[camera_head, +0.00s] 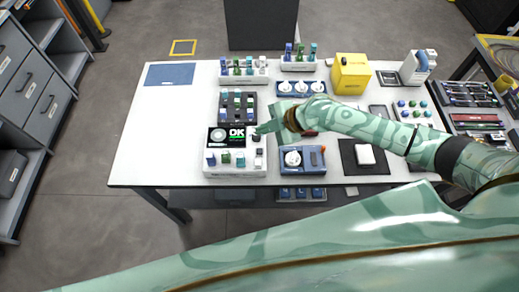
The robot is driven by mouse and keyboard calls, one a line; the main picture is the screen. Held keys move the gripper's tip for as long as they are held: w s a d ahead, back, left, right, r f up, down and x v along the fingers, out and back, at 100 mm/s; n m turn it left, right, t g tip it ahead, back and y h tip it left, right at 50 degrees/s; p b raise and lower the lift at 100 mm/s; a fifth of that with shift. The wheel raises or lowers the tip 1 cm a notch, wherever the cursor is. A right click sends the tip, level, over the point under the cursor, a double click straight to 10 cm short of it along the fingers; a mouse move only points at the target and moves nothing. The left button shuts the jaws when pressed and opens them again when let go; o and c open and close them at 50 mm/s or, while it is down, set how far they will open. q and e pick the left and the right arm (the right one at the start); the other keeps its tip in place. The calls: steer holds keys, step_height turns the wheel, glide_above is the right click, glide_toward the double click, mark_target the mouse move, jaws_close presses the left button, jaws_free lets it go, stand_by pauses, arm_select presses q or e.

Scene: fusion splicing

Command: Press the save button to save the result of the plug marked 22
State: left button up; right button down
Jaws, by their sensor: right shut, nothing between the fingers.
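A white tester (235,171) stands near the front edge of the table, left of centre. Its dark screen (228,138) shows a green and white "OK". Several plugs (226,158) with blue, green and white parts stand in a row on its front. My right gripper (259,129) is shut and empty, with its tips close to the right side of the screen. I cannot tell whether the tips touch the tester. The save button cannot be made out, and the number 22 is too small to read on any plug. My left gripper is out of view.
A dark rack (238,118) of plugs stands behind the tester. A yellow box (350,75) and white bottle (415,68) stand at the back right. The table's left part is clear except for a blue mat (169,74).

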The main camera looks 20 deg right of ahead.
steer(key=shift+f, duration=0.15)
steer(key=b, duration=0.6)
glide_above(259, 151)
steer(key=d, duration=0.1)
steer(key=f, duration=0.7)
steer(key=shift+s+d+f, duration=0.15)
steer(key=shift+s+f, duration=0.1)
steer(key=shift+f, duration=0.05)
steer(key=shift+f+b, duration=0.5)
steer(key=shift+f, duration=0.1)
stand_by(0.6)
steer(key=shift+f+b, duration=0.3)
steer(key=shift+b, duration=0.15)
steer(key=shift+f+b, duration=0.45)
stand_by(0.5)
steer(key=shift+r, duration=0.1)
steer(key=shift+r+p, duration=0.65)
steer(key=shift+r, duration=0.15)
